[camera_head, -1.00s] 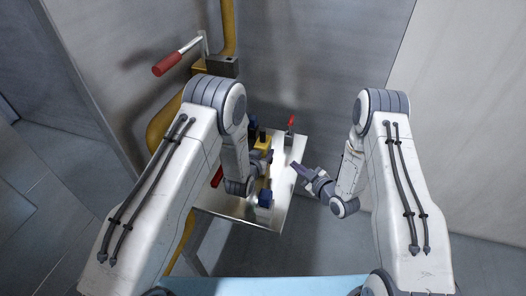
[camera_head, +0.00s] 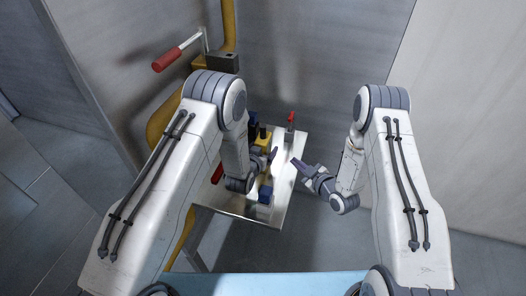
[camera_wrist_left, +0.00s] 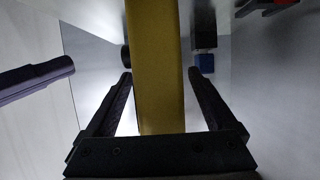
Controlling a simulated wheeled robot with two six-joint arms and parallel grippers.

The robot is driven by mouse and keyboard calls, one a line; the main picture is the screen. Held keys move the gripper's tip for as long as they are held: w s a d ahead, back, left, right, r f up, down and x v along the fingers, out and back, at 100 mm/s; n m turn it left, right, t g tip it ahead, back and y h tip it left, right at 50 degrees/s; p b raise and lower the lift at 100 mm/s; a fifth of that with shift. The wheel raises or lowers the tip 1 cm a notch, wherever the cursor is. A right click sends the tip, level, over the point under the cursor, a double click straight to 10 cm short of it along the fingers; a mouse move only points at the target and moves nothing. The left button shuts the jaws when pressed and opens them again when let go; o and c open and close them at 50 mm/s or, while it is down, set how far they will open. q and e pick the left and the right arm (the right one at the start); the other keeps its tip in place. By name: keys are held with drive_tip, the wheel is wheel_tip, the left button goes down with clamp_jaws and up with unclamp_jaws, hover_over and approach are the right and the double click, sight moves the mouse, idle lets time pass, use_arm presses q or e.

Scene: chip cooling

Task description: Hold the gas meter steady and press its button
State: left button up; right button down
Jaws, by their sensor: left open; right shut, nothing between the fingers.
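The gas meter (camera_head: 263,142) shows as a yellow body on the metal table, partly hidden by my left arm. In the left wrist view the yellow body (camera_wrist_left: 155,60) stands between the fingers of my left gripper (camera_wrist_left: 163,95). That gripper is open, and a gap shows at its right finger. In the head view my left gripper (camera_head: 268,157) is partly hidden beside the meter. My right gripper (camera_head: 299,165) is shut and empty, to the right of the meter and apart from it. Its tip (camera_wrist_left: 40,78) enters the left wrist view from the left. I cannot make out the button.
A yellow pipe (camera_head: 228,28) with a red-handled lever (camera_head: 168,60) runs at the back left. Metal walls stand close behind the table. The table's right part is mostly bare.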

use_arm(q)
drive_tip(key=v, duration=1.2)
